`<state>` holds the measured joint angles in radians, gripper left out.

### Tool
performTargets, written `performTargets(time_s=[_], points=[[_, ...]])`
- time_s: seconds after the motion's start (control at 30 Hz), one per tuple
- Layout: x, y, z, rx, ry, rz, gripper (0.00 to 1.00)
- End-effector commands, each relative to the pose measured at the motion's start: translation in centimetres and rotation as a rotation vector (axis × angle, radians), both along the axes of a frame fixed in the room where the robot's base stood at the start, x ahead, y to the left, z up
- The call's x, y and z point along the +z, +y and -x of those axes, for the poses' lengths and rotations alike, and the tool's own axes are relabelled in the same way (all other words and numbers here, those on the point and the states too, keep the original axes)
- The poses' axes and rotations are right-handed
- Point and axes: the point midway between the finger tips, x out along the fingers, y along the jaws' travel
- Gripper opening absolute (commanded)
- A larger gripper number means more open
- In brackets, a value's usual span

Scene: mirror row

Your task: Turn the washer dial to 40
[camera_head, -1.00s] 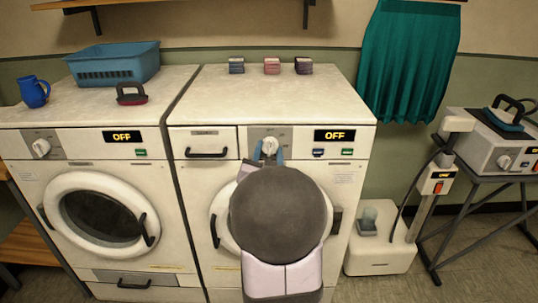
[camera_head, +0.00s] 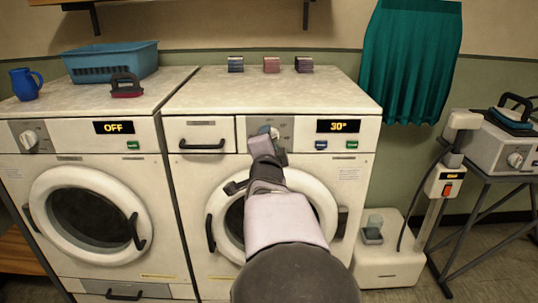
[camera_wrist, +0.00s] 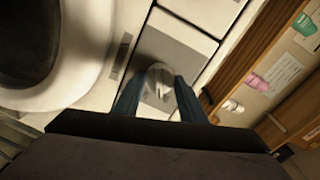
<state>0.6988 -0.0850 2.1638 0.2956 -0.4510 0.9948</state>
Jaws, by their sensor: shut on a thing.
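The right washer (camera_head: 330,190) has a white dial (camera_head: 274,132) on a grey panel, and its display (camera_head: 338,126) reads 30°. My gripper (camera_head: 268,144) is at this dial, and my arm hides part of the dial and the door below. In the wrist view the dial (camera_wrist: 159,80) sits between the two blue fingers of my gripper (camera_wrist: 158,96), which is shut on it. The left washer (camera_head: 160,205) has its own dial (camera_head: 30,139), and its display (camera_head: 113,127) reads OFF.
Above the right dial, the washer top (camera_head: 265,92) bears several small boxes (camera_head: 271,65) at the back. The left washer carries a blue basket (camera_head: 110,64), a blue mug (camera_head: 26,84) and a brush-like item (camera_head: 126,86). A teal curtain (camera_head: 409,60) hangs at right.

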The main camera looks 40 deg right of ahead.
Motion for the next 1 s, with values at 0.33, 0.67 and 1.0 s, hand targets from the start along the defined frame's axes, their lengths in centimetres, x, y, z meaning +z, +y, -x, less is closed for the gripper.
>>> performTargets(time_s=[0.33, 0.67, 1.0], points=[[-0.68, -0.10, 0.12, -0.001, -0.235, -0.229, 0.15], [-0.28, -0.13, 0.13, 0.000, -0.406, -0.404, 0.15], [0.00, -0.18, 0.15, 0.000, -0.477, -0.475, 0.15]])
